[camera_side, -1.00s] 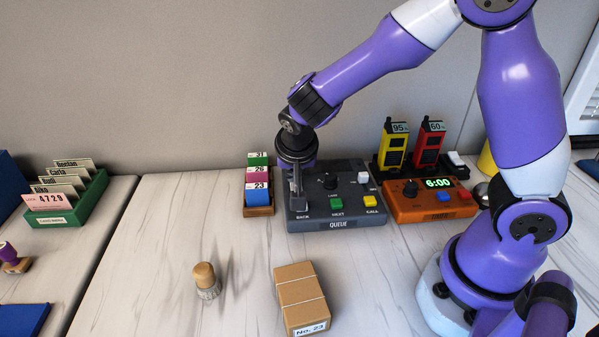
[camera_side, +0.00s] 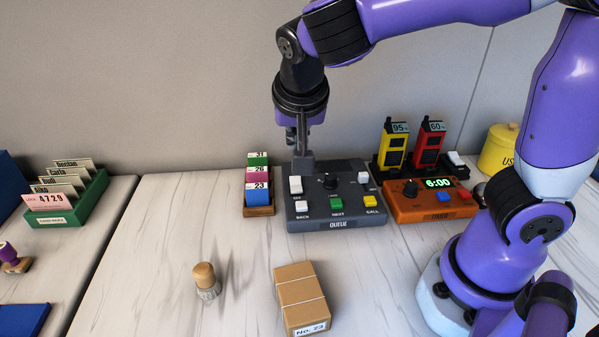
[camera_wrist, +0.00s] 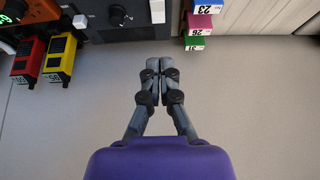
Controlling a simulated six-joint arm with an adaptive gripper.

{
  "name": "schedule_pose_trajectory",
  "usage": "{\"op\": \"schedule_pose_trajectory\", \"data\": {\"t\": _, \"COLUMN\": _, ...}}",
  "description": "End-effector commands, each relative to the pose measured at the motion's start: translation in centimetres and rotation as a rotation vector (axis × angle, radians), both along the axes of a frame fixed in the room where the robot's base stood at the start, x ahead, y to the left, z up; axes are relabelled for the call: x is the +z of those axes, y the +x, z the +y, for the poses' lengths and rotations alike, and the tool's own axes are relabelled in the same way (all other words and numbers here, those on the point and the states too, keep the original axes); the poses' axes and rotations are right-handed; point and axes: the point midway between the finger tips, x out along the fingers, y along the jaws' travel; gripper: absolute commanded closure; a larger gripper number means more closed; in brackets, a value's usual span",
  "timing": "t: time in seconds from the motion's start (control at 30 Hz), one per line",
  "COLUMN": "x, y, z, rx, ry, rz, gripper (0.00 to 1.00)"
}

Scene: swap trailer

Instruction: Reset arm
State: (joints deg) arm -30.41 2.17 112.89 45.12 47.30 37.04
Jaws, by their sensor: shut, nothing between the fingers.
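The console carries white switches, a black knob (camera_side: 330,181), a green NEXT button (camera_side: 336,203) and a yellow CALL button (camera_side: 370,202). A white BACK button (camera_side: 302,206) is in plain view below the gripper. Whether the fingertips touch the console is unclear.
A rack of numbered tags (camera_side: 258,198) stands just left of the console. An orange timer (camera_side: 425,211) reading 6:00 and yellow (camera_side: 393,148) and red (camera_side: 429,146) handsets stand right. A box (camera_side: 301,295) and a wooden-topped stamp (camera_side: 205,278) sit in front, with bare table around them.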

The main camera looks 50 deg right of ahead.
Motion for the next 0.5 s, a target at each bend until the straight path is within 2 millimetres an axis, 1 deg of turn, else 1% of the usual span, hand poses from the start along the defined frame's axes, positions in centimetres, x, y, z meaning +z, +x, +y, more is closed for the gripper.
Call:
{"op": "schedule_pose_trajectory", "data": {"t": 0.13, "x": 0.46, "y": -0.3, "z": 0.32, "rx": 0.0, "ry": 0.001, "rz": -0.001, "gripper": 1.0}}
{"op": "schedule_pose_trajectory", "data": {"t": 0.4, "x": 0.48, "y": -0.32, "z": 0.29, "rx": -0.001, "ry": 0.001, "rz": 0.0, "gripper": 1.0}}
{"op": "schedule_pose_trajectory", "data": {"t": 0.5, "x": 0.69, "y": -0.6, "z": -0.19, "rx": 0.024, "ry": 0.009, "rz": 0.006, "gripper": 1.0}}
